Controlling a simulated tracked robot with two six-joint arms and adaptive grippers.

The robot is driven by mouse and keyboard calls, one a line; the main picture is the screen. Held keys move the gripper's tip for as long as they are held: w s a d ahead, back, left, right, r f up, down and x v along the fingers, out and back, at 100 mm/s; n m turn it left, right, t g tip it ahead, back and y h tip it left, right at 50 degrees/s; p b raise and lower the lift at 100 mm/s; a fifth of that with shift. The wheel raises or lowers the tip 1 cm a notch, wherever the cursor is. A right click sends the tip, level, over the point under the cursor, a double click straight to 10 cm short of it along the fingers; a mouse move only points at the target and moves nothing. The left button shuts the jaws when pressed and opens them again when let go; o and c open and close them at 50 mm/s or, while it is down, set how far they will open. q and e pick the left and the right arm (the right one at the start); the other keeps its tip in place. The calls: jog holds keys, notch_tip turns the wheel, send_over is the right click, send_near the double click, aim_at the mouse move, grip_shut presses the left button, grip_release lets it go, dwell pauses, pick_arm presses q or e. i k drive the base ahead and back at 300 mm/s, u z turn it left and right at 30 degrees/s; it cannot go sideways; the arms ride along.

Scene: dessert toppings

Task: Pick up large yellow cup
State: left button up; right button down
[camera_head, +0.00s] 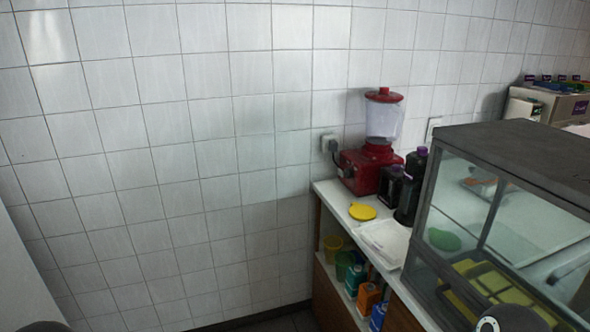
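A yellow cup (332,246) stands on the shelf under the white counter, at the shelf's far left end. A green cup (344,264) stands just in front of it and overlaps its lower right side. The counter edge is close above both cups. A flat yellow lid-like piece (362,211) lies on the counter top. Neither gripper shows; only dark rounded parts, probably of my arms, show at the bottom left and bottom right edges.
Several blue and orange cartons (369,297) fill the shelf nearer to me. A red blender (377,150), dark bottles (410,188) and a white tray (384,240) stand on the counter. A glass display case (500,215) blocks the right. The tiled wall (170,150) lies behind.

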aim_at(333, 245)
jog(key=k, duration=0.6)
jog(key=u, duration=0.55)
jog(key=i, duration=1.15)
jog(key=u, duration=0.4)
jog(key=i, duration=1.25)
jog(key=z, duration=0.75)
jog(key=i, duration=0.35)
jog(key=z, duration=0.35)
jog(key=k, duration=0.9)
jog(key=z, duration=0.05)
